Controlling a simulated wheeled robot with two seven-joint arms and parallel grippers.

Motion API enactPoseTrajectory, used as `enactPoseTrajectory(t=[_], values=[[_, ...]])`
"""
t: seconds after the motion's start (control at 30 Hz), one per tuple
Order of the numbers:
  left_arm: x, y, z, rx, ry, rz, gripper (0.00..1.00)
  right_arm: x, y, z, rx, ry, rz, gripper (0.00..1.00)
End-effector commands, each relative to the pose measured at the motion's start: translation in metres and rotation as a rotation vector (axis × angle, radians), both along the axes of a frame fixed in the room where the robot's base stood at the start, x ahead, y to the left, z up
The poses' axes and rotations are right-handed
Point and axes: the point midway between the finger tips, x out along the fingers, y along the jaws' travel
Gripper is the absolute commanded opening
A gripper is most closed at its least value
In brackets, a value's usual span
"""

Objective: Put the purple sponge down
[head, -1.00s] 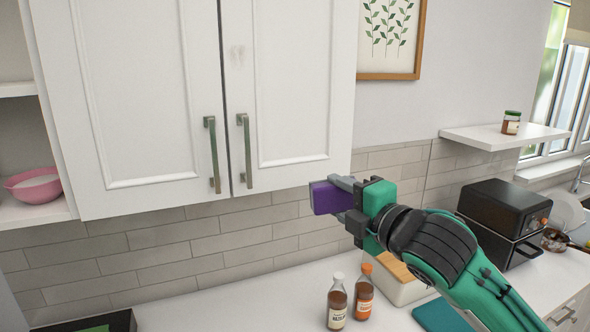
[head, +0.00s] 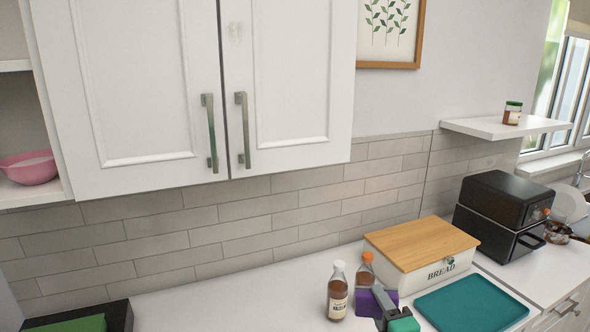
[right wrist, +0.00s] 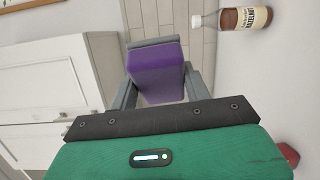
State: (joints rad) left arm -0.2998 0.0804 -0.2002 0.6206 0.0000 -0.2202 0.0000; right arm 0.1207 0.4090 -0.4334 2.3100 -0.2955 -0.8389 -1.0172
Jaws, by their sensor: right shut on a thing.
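The purple sponge (head: 364,303) is at the bottom of the head view, held in my right gripper (head: 378,300). In the right wrist view the sponge (right wrist: 156,75) sits between the two grey fingers, which are shut on it. In the head view it appears in front of the orange-capped bottle (head: 366,268) and right of the white-capped hazelnut bottle (head: 338,295). I cannot tell whether it touches the white counter (head: 235,302). My left gripper is not in view.
A teal tray (head: 472,303) lies right of the gripper, with a bread box (head: 455,263) behind it. A black toaster oven (head: 500,215) stands further right. White cabinets (head: 150,90) hang above. The counter left of the bottles is clear up to a black container (head: 120,317).

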Motion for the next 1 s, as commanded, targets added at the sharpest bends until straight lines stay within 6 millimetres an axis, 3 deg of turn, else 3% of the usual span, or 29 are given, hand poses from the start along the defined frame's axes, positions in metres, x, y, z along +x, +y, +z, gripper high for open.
enactPoseTrajectory(t=[0.03, 0.2, 0.6, 0.8, 1.0], values=[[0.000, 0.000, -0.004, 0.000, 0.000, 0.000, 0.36, -0.006, -0.003, -0.017, 0.002, 0.008, -0.015, 0.30], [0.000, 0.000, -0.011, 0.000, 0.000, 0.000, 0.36, -0.027, -0.016, -0.055, 0.004, 0.008, -0.064, 0.30], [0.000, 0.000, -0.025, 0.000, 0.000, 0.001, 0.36, -0.082, -0.040, -0.134, 0.002, 0.007, -0.149, 0.30], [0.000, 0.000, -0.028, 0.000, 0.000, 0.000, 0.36, -0.098, -0.045, -0.151, 0.002, 0.003, -0.164, 0.30], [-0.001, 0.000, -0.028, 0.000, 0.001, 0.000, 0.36, -0.102, -0.046, -0.154, 0.001, 0.000, -0.166, 0.30]])
